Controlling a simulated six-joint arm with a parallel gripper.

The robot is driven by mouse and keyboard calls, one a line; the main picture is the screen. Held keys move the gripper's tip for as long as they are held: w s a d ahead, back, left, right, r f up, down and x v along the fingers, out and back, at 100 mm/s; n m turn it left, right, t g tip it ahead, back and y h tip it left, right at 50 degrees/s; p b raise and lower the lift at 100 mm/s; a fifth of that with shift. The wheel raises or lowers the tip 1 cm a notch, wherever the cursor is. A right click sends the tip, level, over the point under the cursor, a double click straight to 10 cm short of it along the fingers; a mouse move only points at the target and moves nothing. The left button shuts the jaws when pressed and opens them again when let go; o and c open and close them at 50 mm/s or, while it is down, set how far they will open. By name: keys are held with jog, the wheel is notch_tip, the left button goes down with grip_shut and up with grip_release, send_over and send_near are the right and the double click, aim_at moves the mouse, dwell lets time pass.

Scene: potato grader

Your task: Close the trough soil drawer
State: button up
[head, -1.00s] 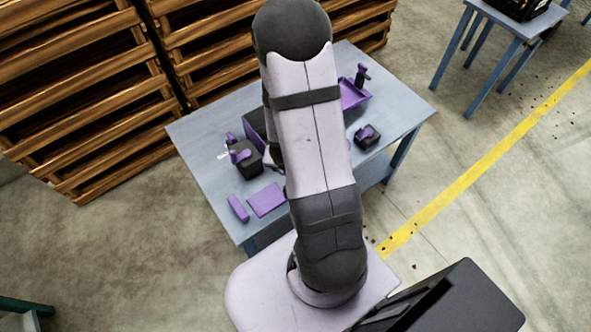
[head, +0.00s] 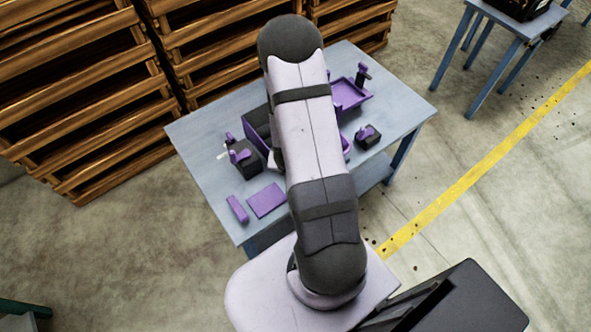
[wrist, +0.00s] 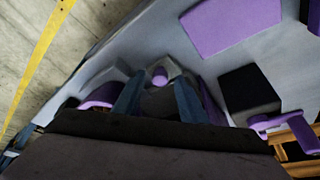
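A purple trough-like unit stands on the blue-grey table (head: 200,135). Its purple, dark-sided box (head: 258,128) shows left of my arm, and a shallow purple tray (head: 350,94) shows to the right. A small purple piece (head: 346,147) shows at my arm's right edge; I cannot tell whether it is the soil drawer. My arm hides the unit's middle and my gripper in the head view. In the wrist view my gripper (wrist: 158,98) has its two blue-grey fingers apart. A round purple knob (wrist: 160,76) shows between or beyond them; contact cannot be told.
A black block with a purple lever (head: 367,136) stands right of my arm. Another dark box with purple parts (head: 243,157) stands left. A flat purple plate (head: 267,200) and a purple bar (head: 237,209) lie at the front left. Wooden pallets (head: 90,90) stand behind.

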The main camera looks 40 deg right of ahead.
grip_shut()
jog(key=shift+w+r+p, duration=0.15)
jog(key=shift+w+p, duration=0.5)
jog(key=shift+w, duration=0.8)
grip_release()
jog(key=p+v, duration=0.1)
jog(key=v, duration=0.6)
